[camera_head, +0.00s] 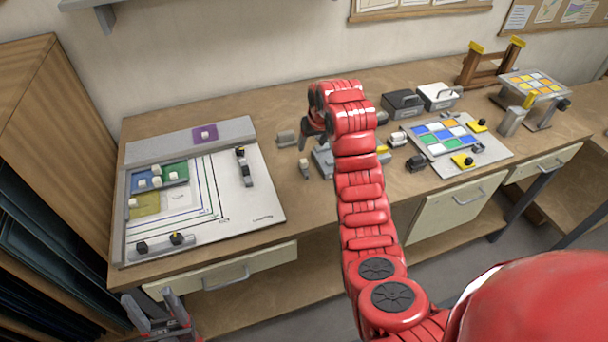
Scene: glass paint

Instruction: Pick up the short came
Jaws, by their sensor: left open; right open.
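I cannot tell for certain which piece is the short came. On the white work board (255,200) at the left of the bench, a narrow grey strip with dark knobs (245,168) lies near the right side. Another grey strip with a black and a yellow knob (160,246) lies along the front edge. Coloured glass pieces with pale knobs, such as a green one (176,172), lie on the board. My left gripper (155,308) is open and empty at the bottom left, below the bench front. My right gripper (316,138) is open above the bench middle, right of the board, partly hidden by its arm.
Small grey blocks (287,138) stand near my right gripper. A second board with a coloured glass panel (440,134) lies to the right, with black and white boxes (402,103) behind it. A wooden cabinet (60,130) borders the bench at left.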

